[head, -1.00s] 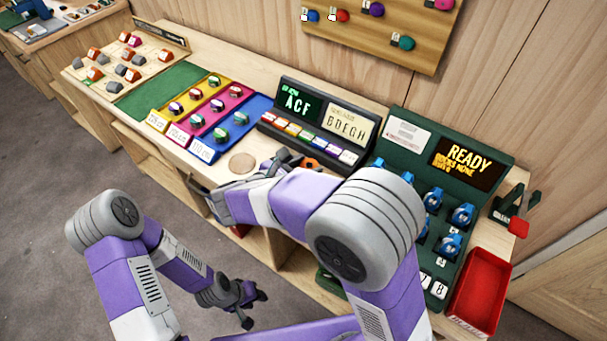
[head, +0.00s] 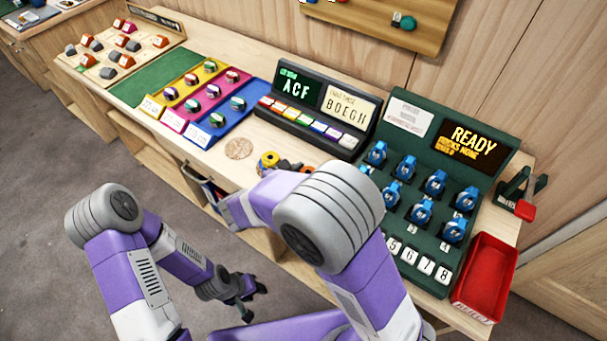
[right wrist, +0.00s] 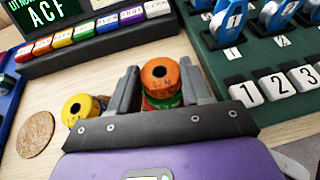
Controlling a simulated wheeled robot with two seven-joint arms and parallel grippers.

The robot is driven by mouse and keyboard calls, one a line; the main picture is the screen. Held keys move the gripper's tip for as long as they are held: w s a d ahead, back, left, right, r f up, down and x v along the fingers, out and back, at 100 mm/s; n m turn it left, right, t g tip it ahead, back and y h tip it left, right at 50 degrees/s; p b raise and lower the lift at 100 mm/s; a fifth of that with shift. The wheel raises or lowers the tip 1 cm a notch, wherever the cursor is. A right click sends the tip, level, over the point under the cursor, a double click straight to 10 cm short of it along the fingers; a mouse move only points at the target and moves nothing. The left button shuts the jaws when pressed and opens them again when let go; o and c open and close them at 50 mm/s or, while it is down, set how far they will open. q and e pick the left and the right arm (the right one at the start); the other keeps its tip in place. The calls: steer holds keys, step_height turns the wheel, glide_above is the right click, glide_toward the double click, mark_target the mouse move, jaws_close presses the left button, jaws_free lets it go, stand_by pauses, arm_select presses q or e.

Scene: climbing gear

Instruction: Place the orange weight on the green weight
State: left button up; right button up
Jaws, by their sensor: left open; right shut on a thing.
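The orange weight (right wrist: 160,77), a short cylinder with a dark centre hole, sits between the fingers of my right gripper (right wrist: 160,68) in the right wrist view. My right gripper is shut on it. A green weight (right wrist: 164,101) shows as a narrow edge just under the orange one, with a sliver of red beside it. Whether the orange weight touches the green one I cannot tell. In the head view the orange weight (head: 287,165) is partly hidden by my right arm. My left gripper (head: 249,302) is open and empty, low over the floor away from the bench.
A yellow weight (right wrist: 80,109) stands left of my right gripper, near a round wooden disc (right wrist: 36,134). A console with coloured keys (head: 310,116) is behind. A green board with blue devices (head: 445,190) and a red tray (head: 487,280) are to the right.

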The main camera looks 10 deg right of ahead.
steer(key=o, duration=1.2)
steer(key=shift+f, duration=0.1)
steer(key=shift+r, duration=0.25)
steer(key=p+v, duration=0.3)
steer(key=v, duration=0.9)
